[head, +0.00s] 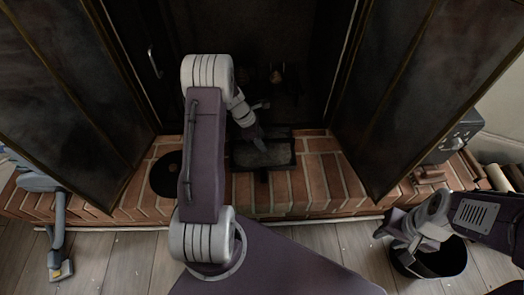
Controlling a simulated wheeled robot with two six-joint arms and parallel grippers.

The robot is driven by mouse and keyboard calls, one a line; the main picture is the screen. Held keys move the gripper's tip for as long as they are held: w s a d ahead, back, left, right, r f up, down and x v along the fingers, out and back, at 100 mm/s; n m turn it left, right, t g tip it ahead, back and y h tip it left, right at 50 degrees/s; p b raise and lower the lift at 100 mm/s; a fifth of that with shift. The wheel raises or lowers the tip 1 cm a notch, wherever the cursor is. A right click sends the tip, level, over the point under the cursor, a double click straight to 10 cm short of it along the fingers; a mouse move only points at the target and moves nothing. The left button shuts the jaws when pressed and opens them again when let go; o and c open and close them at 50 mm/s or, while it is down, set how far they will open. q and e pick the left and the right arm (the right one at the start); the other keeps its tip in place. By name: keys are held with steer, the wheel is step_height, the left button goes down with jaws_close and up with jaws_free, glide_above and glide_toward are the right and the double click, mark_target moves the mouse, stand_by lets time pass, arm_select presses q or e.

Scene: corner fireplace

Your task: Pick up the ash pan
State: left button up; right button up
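The ash pan (281,166) is a dark rectangular tray with grey ash in it. It sits on the brick hearth in front of the firebox opening, with a short dark handle toward me. My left gripper (257,138) is over the pan's far left part, pointing down toward the ash. It is small and dark here, so I cannot tell if its fingers are apart or touching the pan. My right gripper (407,247) is low on the right, by the black bucket (440,266); its fingers are not clear.
Two open dark doors flank the hearth, the left (70,90) and the right (425,90). A black round disc (165,176) lies on the bricks (312,185). A dark box with knobs (456,137) and logs (497,177) are at the right. A grey-blue object (58,225) stands left.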

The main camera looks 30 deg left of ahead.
arm_select(q)
steer(key=shift+f, duration=0.15)
jaws_close()
stand_by(0.4)
step_height(320, 180, up, 5)
steer(key=p, duration=0.4)
steer(key=s+d+r+p, duration=0.2)
steer(key=d+r+p, duration=0.4)
steer(key=d, duration=0.5)
steer(key=shift+d+r, duration=0.25)
